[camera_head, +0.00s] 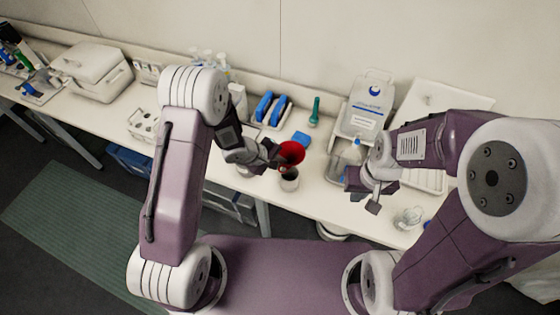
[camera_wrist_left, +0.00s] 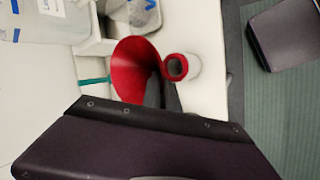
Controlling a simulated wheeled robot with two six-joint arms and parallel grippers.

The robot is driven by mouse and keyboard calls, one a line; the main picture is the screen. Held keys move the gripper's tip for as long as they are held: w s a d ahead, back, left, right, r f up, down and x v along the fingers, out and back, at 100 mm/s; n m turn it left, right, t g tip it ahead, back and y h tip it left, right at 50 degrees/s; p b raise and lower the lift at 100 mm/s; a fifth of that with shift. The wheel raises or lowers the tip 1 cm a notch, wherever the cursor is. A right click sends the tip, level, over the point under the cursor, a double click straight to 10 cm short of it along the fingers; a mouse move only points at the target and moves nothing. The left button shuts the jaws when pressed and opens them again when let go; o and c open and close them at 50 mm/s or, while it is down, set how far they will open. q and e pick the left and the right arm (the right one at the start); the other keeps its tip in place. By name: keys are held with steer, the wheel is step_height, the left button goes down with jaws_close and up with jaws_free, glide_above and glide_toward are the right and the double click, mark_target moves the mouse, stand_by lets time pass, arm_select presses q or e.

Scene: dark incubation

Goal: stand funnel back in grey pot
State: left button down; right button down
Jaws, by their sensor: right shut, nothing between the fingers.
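The red funnel (camera_head: 291,153) is at my left gripper (camera_head: 273,155), just behind the grey pot (camera_head: 289,181) in the head view. In the left wrist view the funnel (camera_wrist_left: 133,62) shows its wide red cone, beside the small pot (camera_wrist_left: 191,66), which has a red ring at its mouth. A dark finger overlaps the funnel's edge there. I cannot tell whether the fingers grip it; the fingertips are partly hidden. The funnel is outside the pot, to one side. My right gripper (camera_head: 372,201) is shut and empty above the bench, to the right of the pot.
A blue rack (camera_head: 270,108), a teal tool (camera_head: 315,111) and a small blue block (camera_head: 301,138) are behind the funnel. A white container (camera_head: 364,112) stands at the back right. A small clear vessel (camera_head: 408,217) is near the front right. Bench between pot and right gripper looks clear.

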arm_select(q)
step_height(320, 180, down, 9)
steer(key=b, duration=0.7)
steer(key=shift+d+f, duration=0.15)
steer(key=shift+s, duration=0.1)
steer(key=c, duration=1.2)
jaws_free()
steer(key=shift+o, duration=0.2)
